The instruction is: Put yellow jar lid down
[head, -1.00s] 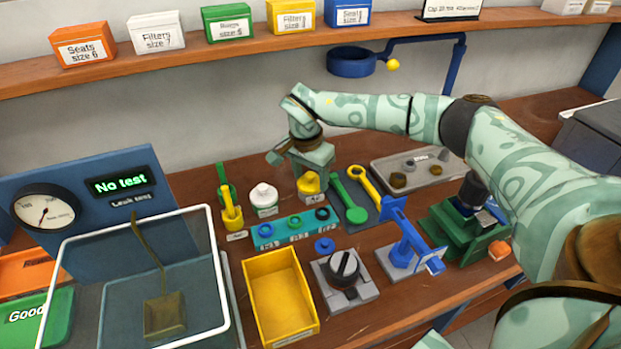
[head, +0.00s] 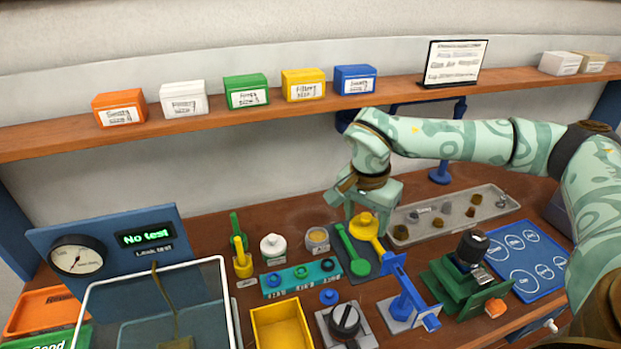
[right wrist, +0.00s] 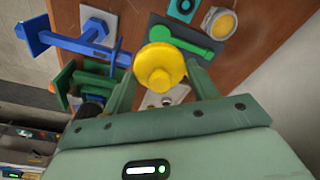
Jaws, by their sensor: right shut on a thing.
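My right gripper (head: 366,210) is shut on the yellow jar lid (head: 364,226), a round lid with a knob. In the right wrist view the lid (right wrist: 158,70) sits between the two fingers. I cannot tell whether the lid touches anything below. The jar (head: 317,239), open at the top, stands left of the mat and also shows in the right wrist view (right wrist: 219,22). My left gripper is not in view.
A green spoon-shaped tool (head: 352,250) lies on the mat, left of the lid. A blue stand (head: 405,295) and a green press (head: 462,285) are in front and to the right. A grey tray (head: 465,214) with small parts lies behind right. A white-topped bottle (head: 272,247) stands left.

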